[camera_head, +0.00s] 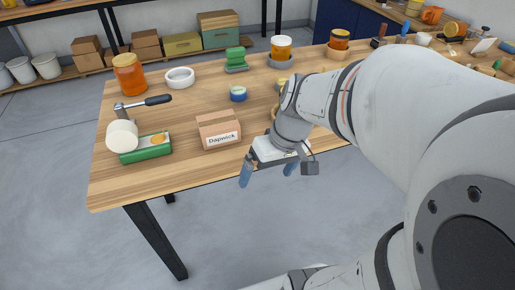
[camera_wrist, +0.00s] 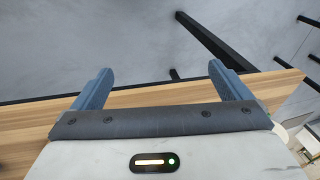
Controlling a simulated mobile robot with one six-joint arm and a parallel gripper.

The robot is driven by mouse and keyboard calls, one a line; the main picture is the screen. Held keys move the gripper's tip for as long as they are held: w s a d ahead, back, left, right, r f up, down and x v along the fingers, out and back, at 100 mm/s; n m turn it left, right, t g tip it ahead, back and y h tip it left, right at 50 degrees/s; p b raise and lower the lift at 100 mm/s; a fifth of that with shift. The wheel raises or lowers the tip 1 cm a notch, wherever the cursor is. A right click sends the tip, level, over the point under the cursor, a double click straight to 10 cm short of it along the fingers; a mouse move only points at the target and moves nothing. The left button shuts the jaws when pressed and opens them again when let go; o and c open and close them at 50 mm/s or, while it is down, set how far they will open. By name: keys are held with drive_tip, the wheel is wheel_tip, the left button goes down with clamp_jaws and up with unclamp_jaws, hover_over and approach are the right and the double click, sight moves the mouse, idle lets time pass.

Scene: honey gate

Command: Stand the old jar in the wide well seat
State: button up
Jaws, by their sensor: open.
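A second honey jar (camera_head: 281,46) stands in a grey round seat (camera_head: 280,61), and a third jar (camera_head: 340,38) stands in a tan seat (camera_head: 337,53). I cannot tell which jar is the old one or which seat is the wide well. My gripper (camera_head: 268,174) is open and empty just off the table's front edge, far from the jars. Its two blue fingers also show in the wrist view (camera_wrist: 162,75).
A cardboard box (camera_head: 219,130) labelled "Dapwick" stands near the front edge. A blue roll (camera_head: 238,94) and green block (camera_head: 235,57) are farther back. My arm hides part of the table's right side. The left middle has bare wood.

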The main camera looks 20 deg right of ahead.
drive_tip(key=shift+s+a+r+m+t+h, duration=0.15)
drive_tip(key=shift+s+m+h, duration=0.3)
drive_tip(key=shift+s+h, duration=0.25)
drive_tip(key=shift+s+a+r+m+t+h, duration=0.1)
drive_tip(key=shift+s+m+t+h, duration=0.05)
drive_tip(key=shift+s+m+h, duration=0.45)
drive_tip(key=shift+w, duration=0.1)
